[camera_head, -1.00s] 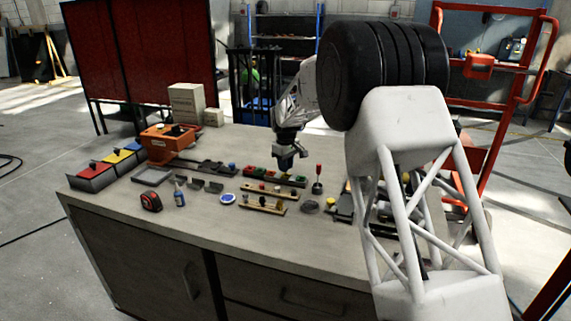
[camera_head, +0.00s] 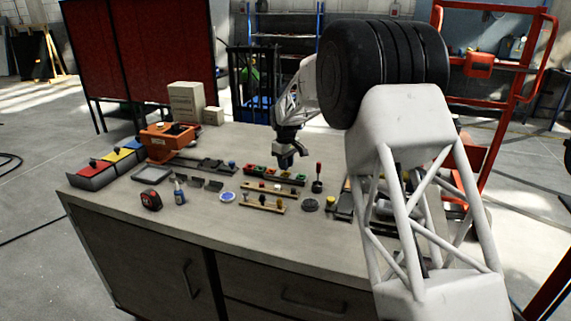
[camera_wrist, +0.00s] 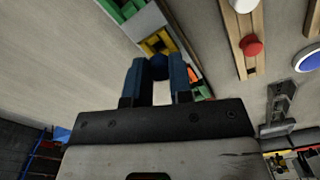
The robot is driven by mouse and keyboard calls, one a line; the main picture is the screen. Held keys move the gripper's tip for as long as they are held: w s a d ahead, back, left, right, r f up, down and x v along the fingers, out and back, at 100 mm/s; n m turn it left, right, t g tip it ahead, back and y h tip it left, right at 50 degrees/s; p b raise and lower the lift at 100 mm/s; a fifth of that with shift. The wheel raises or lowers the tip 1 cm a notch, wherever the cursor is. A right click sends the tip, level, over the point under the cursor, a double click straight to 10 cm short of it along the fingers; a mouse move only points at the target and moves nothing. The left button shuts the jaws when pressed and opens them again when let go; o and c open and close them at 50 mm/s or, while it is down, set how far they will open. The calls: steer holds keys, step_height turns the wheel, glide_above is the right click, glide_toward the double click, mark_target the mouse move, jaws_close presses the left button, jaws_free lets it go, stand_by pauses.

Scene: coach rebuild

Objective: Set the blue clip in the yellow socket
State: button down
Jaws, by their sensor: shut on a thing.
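My gripper (camera_wrist: 158,80) is shut on the blue clip (camera_wrist: 158,66), a dark blue rounded piece between the two fingertips. In the wrist view the yellow socket (camera_wrist: 152,43) lies just beyond the clip, in a row with a green socket (camera_wrist: 125,8) and an orange one partly hidden by the right finger. The clip overlaps the near edge of the yellow socket in the picture; I cannot tell whether they touch. In the head view my gripper (camera_head: 287,160) points down over the socket row (camera_head: 258,173), and the clip cannot be made out.
Wooden strips with pegs (camera_head: 262,206) lie in front of the socket row. A red-topped upright tool (camera_head: 318,178) stands close to its right. A blue-and-white disc (camera_head: 227,197), a tape measure (camera_head: 150,200) and an orange box (camera_head: 170,138) are further left.

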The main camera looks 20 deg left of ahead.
steer(key=shift+f, duration=1)
stand_by(2.4)
steer(key=c, duration=0.5)
jaws_free()
steer(key=shift+r, duration=0.1)
steer(key=shift+r, duration=2.9)
